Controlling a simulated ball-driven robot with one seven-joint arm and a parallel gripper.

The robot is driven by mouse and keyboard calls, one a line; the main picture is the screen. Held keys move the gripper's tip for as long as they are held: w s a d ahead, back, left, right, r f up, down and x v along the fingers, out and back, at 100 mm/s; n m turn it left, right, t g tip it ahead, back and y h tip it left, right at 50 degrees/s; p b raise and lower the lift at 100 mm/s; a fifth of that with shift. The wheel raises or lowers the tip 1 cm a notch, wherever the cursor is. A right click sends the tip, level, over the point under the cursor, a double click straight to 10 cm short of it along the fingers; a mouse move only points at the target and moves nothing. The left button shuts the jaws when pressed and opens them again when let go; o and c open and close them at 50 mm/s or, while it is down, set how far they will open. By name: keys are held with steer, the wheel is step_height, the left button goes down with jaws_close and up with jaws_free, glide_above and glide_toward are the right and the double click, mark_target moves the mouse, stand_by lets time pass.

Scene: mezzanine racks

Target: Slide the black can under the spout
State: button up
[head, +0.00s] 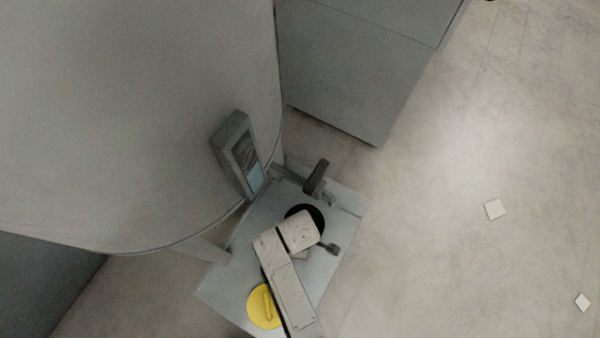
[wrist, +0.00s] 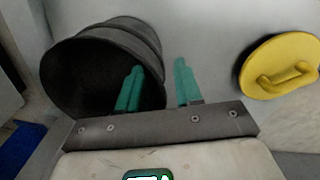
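The black can (head: 308,211) stands on a pale grey stand below the tank's tap, partly hidden by my wrist. In the wrist view the open-mouthed, ribbed can (wrist: 85,75) fills the left side. My gripper (wrist: 159,80) has its two teal fingers apart. The left finger overlaps the can's mouth and the right one is outside its rim, with the can's near wall between them. I cannot tell whether either finger touches it. The spout, with its dark tap handle (head: 318,175), juts from the tank just behind the can; its outlet is hard to make out.
A yellow lid with a handle (head: 263,307) lies on the stand (head: 220,285), left of my arm; it also shows in the wrist view (wrist: 282,66). The large grey tank (head: 130,110) carries a gauge box (head: 238,155). A grey cabinet (head: 360,60) stands behind. Floor at right is mostly clear.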

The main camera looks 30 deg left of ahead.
steer(key=shift+c, duration=0.4)
jaws_close()
